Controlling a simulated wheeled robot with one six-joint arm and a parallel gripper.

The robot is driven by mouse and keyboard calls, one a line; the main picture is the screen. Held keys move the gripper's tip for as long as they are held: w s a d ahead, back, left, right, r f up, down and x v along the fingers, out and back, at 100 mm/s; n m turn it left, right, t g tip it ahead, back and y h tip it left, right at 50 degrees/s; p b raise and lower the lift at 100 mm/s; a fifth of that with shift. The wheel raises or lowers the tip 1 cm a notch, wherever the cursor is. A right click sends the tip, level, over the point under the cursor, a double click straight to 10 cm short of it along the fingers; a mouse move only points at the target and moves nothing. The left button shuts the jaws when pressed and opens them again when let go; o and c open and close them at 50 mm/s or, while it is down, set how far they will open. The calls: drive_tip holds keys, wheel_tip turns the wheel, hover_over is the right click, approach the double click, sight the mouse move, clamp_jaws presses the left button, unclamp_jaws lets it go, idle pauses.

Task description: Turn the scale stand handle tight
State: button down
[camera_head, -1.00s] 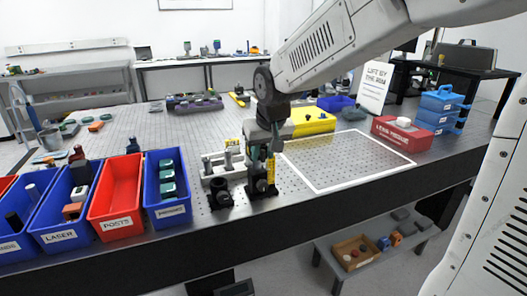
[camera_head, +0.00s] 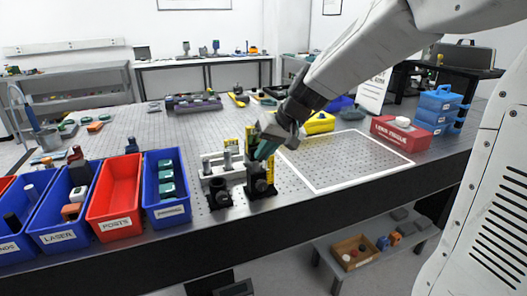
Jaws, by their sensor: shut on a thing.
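The scale stand (camera_head: 260,183) is a dark block with a round knob on its front and yellow scale strips rising from it. It stands upright near the front edge of the perforated table. My gripper (camera_head: 259,152) reaches down to the top of the stand from the upper right, with its teal fingers tilted. It is shut on the stand's handle, which is mostly hidden by the fingers.
A black round holder (camera_head: 219,193) and a pale metal fixture (camera_head: 212,165) stand close on the left. Blue and red bins, including the posts bin (camera_head: 116,195), line the table's left front. A white-outlined area (camera_head: 345,160) on the right is clear.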

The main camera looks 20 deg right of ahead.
drive_tip(key=y, duration=0.3)
drive_tip(key=shift+d+f+m, duration=0.25)
drive_tip(key=shift+d+m, duration=0.15)
drive_tip(key=y, duration=0.3)
drive_tip(key=shift+d+f+m+t+y, duration=0.15)
drive_tip(key=shift+f+m+t+y, duration=0.1)
drive_tip(key=shift+m+t+y, duration=0.15)
drive_tip(key=y, duration=0.2)
drive_tip(key=m+t+y, duration=0.1)
drive_tip(key=y, duration=0.2)
drive_tip(key=shift+f+m, duration=0.3)
drive_tip(key=shift+f, duration=0.1)
drive_tip(key=c, duration=1.5)
unclamp_jaws()
drive_tip(key=shift+s, duration=0.1)
drive_tip(key=v, duration=0.7)
drive_tip(key=shift+s+d, duration=0.15)
drive_tip(key=shift+d, duration=0.2)
